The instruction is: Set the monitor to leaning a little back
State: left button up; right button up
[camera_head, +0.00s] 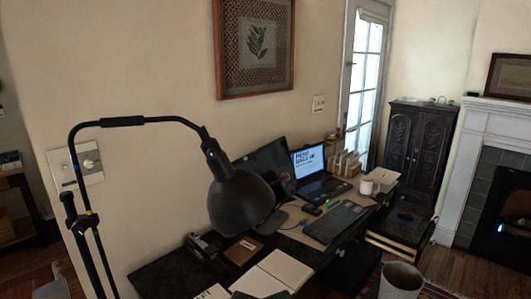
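The monitor (262,159) stands on the dark desk against the wall, to the left of the open laptop (308,160). Its screen is dark. A black lamp shade (240,198) hides its lower left part, so I cannot tell exactly how far it tilts. Neither of my grippers is in view.
The black lamp's bent arm (122,121) rises in the left foreground. The desk (165,274) holds a keyboard (334,222), an open notebook (273,275) and a white mug (366,186). A bin (401,281) stands in front. A dark cabinet (419,150) and a fireplace are on the right.

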aim_at(271, 160)
jog(key=i+l, duration=0.15)
jog(key=l, duration=0.25)
jog(key=i+l+u, duration=0.1)
jog(key=l, duration=0.25)
jog(key=i+l, duration=0.2)
jog(key=l, duration=0.2)
jog(key=i+l, duration=0.15)
jog(key=l, duration=0.25)
jog(key=i+l+u, duration=0.1)
jog(key=l, duration=0.3)
jog(key=i+l, duration=0.2)
jog(key=l, duration=0.2)
jog(key=i+l, duration=0.1)
jog(key=l, duration=0.3)
jog(key=i+u, duration=0.05)
